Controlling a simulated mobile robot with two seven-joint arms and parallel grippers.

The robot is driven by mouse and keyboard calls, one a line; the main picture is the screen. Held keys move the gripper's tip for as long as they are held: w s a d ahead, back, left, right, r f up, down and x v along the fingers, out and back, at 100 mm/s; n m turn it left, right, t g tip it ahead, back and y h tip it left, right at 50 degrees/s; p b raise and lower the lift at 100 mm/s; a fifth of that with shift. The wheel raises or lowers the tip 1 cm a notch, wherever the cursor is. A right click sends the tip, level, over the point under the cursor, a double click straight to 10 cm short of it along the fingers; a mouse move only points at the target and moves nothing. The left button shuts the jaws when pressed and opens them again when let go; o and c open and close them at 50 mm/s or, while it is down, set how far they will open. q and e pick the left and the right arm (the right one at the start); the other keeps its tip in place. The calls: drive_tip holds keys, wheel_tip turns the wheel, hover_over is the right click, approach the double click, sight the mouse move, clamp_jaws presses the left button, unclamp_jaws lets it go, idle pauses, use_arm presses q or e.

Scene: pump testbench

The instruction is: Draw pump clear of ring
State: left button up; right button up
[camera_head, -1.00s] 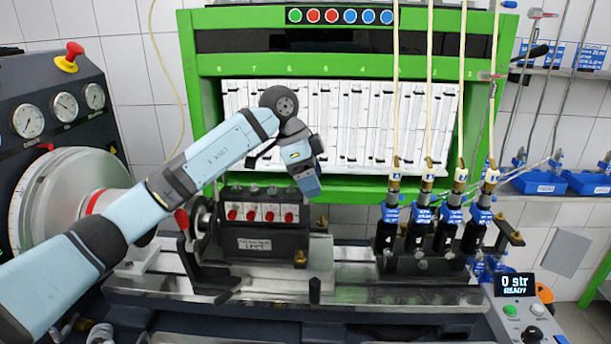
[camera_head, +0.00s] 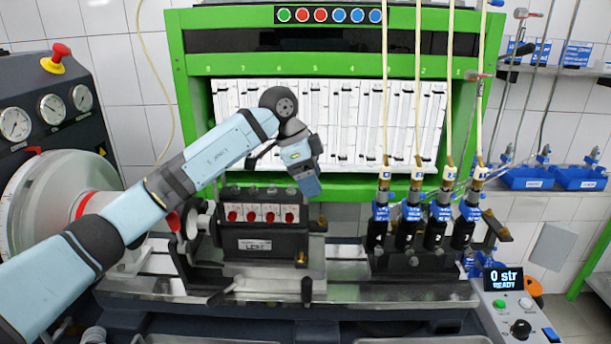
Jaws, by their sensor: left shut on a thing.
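The pump (camera_head: 262,244) is a dark block with a row of red-faced fittings along its top and a white label on its front. It is over the middle of the bench rail. The dark ring (camera_head: 190,222) stands on its bracket left of the pump. A pale round part shows between them; I cannot tell whether the pump's end is fully out of the ring. My left gripper (camera_head: 312,190) comes down at the pump's upper right and is shut on the pump; its fingertips are mostly hidden. My right gripper is not in view.
A row of dark injectors (camera_head: 405,236) with hanging hoses stands right of the pump, with a gap between. The large grey flywheel (camera_head: 45,205) is at the left. The green cabinet (camera_head: 200,120) rises behind. A control box (camera_head: 515,310) reads "0 str READY".

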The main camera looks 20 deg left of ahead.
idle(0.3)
use_arm(q)
drive_tip(key=o, duration=1.9)
drive_tip(key=shift+d, duration=0.1)
drive_tip(key=shift+c, duration=0.2)
drive_tip(key=shift+r, duration=0.1)
